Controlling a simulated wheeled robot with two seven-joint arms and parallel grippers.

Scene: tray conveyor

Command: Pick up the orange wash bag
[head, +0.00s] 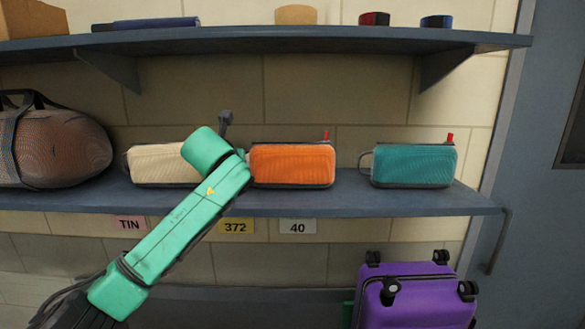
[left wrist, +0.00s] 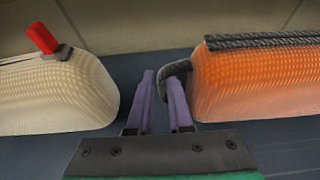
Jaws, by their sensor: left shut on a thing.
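The orange wash bag (head: 292,165) sits on the middle shelf, between a cream bag and a teal one, with a red zip pull at its top right. In the left wrist view the orange wash bag (left wrist: 255,80) fills the right side, its dark loop handle (left wrist: 173,72) facing my fingers. My left gripper (left wrist: 162,88) is at the bag's left end, its purple fingers shut on the loop handle. In the head view my arm hides these fingers. The bag still appears to rest on the shelf. My right gripper is not in view.
The cream bag (head: 155,165) stands close on the left, partly behind my arm. The teal bag (head: 414,166) is on the right, with a gap before it. A mesh duffel (head: 55,148) is far left. An upper shelf (head: 300,40) overhangs; a purple suitcase (head: 418,300) stands below.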

